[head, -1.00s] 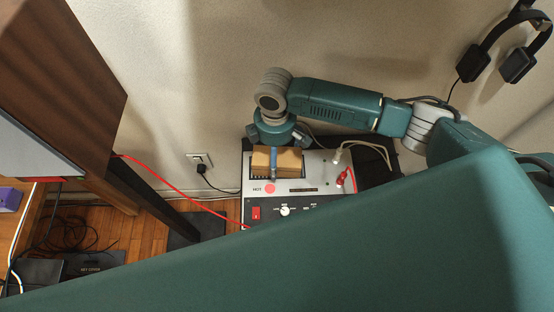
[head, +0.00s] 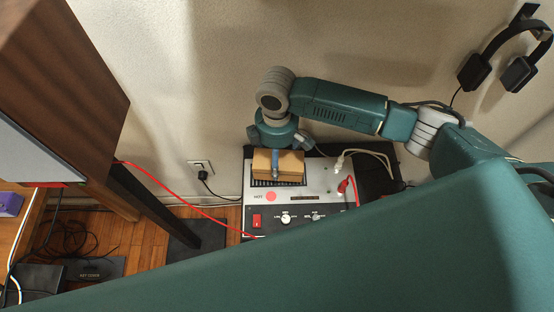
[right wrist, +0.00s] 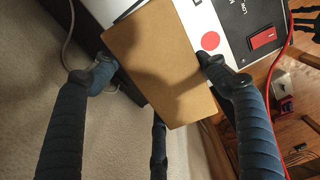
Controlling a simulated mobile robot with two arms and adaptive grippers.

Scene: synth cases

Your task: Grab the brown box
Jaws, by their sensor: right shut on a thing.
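The brown box (head: 292,166) is over the dark slotted vent of a grey and black device in the head view. My right gripper (head: 275,162) reaches down onto it from behind, one blue finger showing across its front. In the right wrist view the box (right wrist: 165,50) lies between the fingers of the gripper (right wrist: 158,70), which press on its sides, with a third finger below it. The gripper is shut on the box. Whether the box's underside is clear of the device is hard to tell. My left gripper is not in view.
The device (head: 330,200) has a red switch, a knob, a red dot and plugged cables on its right. A red cable (head: 185,198) runs left from it. The wall is close behind. Headphones (head: 500,60) hang at upper right. A wooden cabinet (head: 70,70) stands at left.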

